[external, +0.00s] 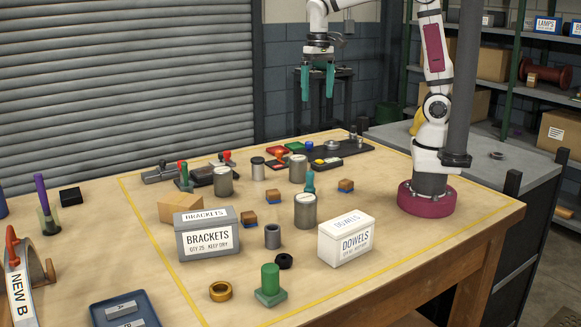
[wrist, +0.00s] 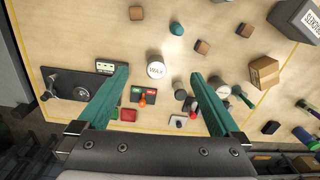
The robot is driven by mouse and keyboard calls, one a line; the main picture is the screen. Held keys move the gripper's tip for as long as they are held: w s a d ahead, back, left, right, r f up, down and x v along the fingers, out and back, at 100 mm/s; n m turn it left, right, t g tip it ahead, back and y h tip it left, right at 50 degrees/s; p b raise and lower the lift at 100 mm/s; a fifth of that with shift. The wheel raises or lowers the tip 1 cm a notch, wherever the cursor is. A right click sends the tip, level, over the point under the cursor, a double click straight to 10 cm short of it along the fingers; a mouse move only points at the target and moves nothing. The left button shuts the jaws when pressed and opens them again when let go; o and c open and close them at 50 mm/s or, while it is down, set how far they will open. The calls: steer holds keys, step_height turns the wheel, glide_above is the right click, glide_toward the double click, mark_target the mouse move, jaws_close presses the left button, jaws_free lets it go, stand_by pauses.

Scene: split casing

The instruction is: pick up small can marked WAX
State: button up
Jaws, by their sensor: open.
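The can marked WAX (wrist: 156,70) shows its pale round labelled lid in the wrist view, upright on the bench and between my fingertips in the picture. In the external view it appears to be the grey can (external: 297,169) behind the small teal bottle (external: 310,183); its label cannot be read there. My gripper (external: 317,96) is open and empty, high above the far part of the bench, with its teal fingers pointing down. In the wrist view my gripper (wrist: 160,74) has its fingers spread wide, well above the can.
A black-lidded jar (external: 258,169) and other grey cans (external: 223,182) (external: 305,211) stand nearby. BRACKETS (external: 207,236) and DOWELS (external: 346,240) boxes stand nearer the front. Small wooden blocks dot the bench.

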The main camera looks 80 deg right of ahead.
steer(key=s+a+f+n, duration=0.1)
steer(key=s+a+f, duration=0.2)
steer(key=s, duration=0.7)
steer(key=s+a+f+n+y, duration=0.1)
steer(key=s+a+f, duration=0.2)
steer(key=s, duration=0.7)
steer(key=shift+s+a, duration=0.15)
steer(key=shift+a, duration=0.9)
steer(key=shift+n, duration=0.3)
